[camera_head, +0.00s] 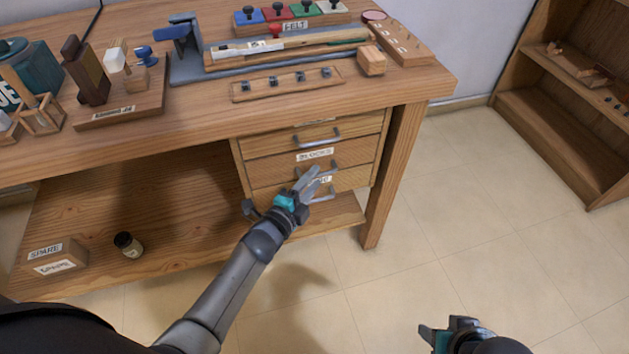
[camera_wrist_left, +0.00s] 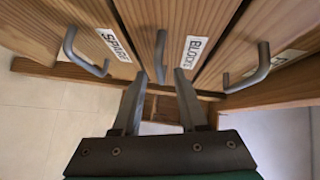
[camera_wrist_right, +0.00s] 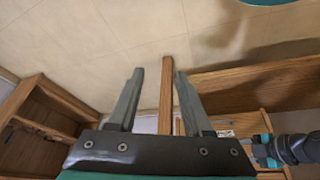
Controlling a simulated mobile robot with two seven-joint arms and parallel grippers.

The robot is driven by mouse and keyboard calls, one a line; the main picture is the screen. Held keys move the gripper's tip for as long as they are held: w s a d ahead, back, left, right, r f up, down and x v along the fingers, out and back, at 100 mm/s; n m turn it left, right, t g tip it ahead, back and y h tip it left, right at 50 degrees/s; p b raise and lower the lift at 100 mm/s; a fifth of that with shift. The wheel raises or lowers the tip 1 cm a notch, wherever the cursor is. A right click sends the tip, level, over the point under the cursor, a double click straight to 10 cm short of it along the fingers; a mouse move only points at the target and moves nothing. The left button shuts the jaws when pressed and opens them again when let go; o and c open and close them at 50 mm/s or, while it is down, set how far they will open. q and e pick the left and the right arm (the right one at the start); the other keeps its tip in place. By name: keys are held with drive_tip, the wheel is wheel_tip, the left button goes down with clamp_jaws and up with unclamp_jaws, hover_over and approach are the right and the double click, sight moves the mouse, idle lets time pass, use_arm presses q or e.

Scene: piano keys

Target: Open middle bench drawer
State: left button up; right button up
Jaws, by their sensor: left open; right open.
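The middle bench drawer (camera_head: 275,171), labelled BLOCKS (camera_head: 314,155), is closed, its front in line with the drawers above and below. My left gripper (camera_head: 314,179) is in front of the drawer stack and partly hides the middle handle and the lower label. In the left wrist view its fingers (camera_wrist_left: 159,78) are open, and the middle drawer's grey handle (camera_wrist_left: 161,57) appears between the fingertips; I cannot tell if they touch it. My right gripper (camera_wrist_right: 157,80) is open and empty, over the floor away from the bench; it shows at the bottom of the head view (camera_head: 450,334).
The top drawer (camera_head: 270,145) and bottom drawer (camera_head: 262,197) have similar handles close by. A bench leg (camera_head: 388,180) stands right of the drawers. Tools and blocks cover the benchtop (camera_head: 200,130). A shelf unit (camera_head: 545,120) is at the right. The floor between is clear.

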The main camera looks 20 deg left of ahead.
use_arm(q)
drive_tip(key=shift+w+d+f, duration=0.1)
drive_tip(key=shift+w+d, duration=0.05)
drive_tip(key=shift+w, duration=0.5)
clamp_jaws()
idle(1.1)
